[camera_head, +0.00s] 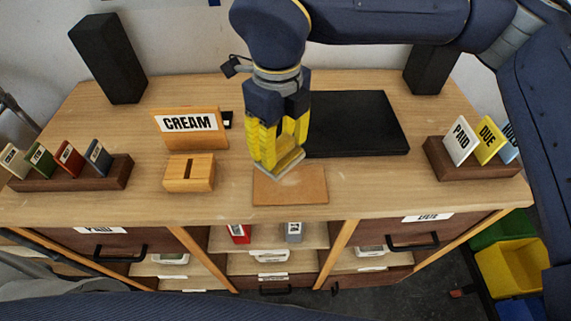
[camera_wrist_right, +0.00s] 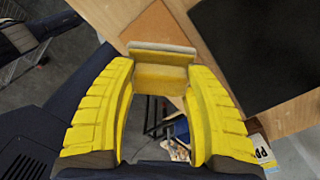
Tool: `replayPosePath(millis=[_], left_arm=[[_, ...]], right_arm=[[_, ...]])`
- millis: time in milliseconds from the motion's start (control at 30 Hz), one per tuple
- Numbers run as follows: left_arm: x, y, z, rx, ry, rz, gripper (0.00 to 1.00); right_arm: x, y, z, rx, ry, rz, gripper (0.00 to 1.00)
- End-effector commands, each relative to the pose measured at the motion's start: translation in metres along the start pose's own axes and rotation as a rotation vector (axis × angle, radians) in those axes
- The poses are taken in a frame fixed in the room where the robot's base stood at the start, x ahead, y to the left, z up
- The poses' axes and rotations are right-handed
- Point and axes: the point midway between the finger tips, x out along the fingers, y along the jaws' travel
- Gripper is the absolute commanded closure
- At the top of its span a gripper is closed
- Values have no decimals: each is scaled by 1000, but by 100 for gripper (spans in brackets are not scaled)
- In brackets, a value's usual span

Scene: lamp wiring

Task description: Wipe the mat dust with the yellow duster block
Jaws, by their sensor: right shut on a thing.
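My right gripper (camera_head: 276,160) points down over the mat's upper part, shut on the yellow duster block (camera_head: 284,164). In the right wrist view the block (camera_wrist_right: 162,77) sits between the yellow fingers, with a pale pad along its far edge. The mat (camera_wrist_right: 160,30) shows just beyond it. I cannot tell whether the pad touches the mat. My left gripper is not in view.
A black flat panel (camera_head: 357,123) lies behind and right of the mat. Card racks (camera_head: 75,179) (camera_head: 478,172) sit at both ends. Dark speakers (camera_head: 108,58) (camera_head: 430,68) stand behind.

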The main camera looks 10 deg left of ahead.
Motion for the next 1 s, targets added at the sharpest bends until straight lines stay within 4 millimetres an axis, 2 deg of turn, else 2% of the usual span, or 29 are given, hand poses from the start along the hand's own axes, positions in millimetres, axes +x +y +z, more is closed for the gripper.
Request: replayPosePath(millis=[133,367,1000], left_arm=[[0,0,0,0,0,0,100],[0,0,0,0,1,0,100],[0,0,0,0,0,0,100]], right_arm=[[0,-9,8,6,0,1,80],[8,-10,8,4,1,1,80],[64,-10,8,6,1,1,80]])
